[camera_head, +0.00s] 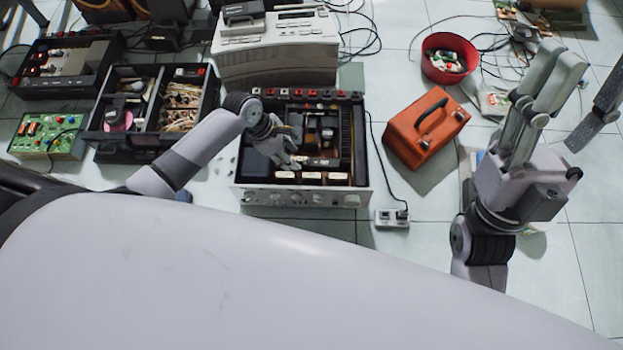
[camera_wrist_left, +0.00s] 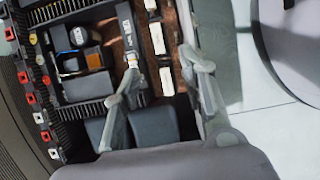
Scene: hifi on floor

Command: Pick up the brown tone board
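The brown tone board (camera_wrist_left: 152,62) is a narrow brown strip carrying several white blocks. It lies inside the open hi-fi unit (camera_head: 305,198), along the front panel; in the head view the board (camera_head: 325,178) is small and partly hidden. My left gripper (camera_head: 290,162) reaches down into the unit over the board. In the left wrist view its fingers (camera_wrist_left: 160,78) are spread to either side of the board, with nothing held; contact cannot be told. My right gripper (camera_head: 556,70) points up at the right, away from the unit; its finger gap is unclear from this angle.
An orange toolbox (camera_head: 428,128) and a power strip (camera_head: 392,218) with a cable lie right of the unit. A red bowl (camera_head: 449,60) is farther back. A black open chassis (camera_head: 150,108) stands at the left, a beige device (camera_head: 275,50) behind. Floor tiles show between them.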

